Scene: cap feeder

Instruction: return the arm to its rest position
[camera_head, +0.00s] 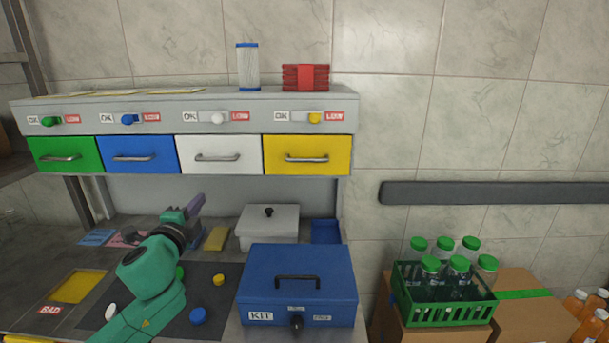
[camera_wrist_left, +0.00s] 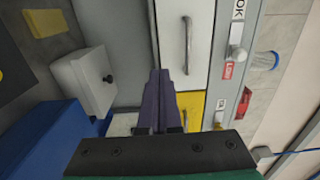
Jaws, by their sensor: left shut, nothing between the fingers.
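My left arm comes in from the lower left in the head view, green with a dark wrist. My left gripper (camera_head: 198,203) has purple fingers, pointing up and toward the drawers, above the rear of the worktop. In the left wrist view the fingers (camera_wrist_left: 158,80) are shut together with nothing between them. They stand in front of the white drawer (camera_wrist_left: 186,40) and the yellow drawer (camera_wrist_left: 190,108). My right gripper is in neither view.
The drawer unit overhangs the worktop, with green (camera_head: 66,155), blue (camera_head: 138,156), white and yellow drawers shut. A grey lidded box (camera_head: 270,230) and the blue KIT box (camera_head: 297,280) stand right of my arm. Caps lie on the dark mat (camera_head: 225,305). A green crate (camera_head: 440,312) holds bottles.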

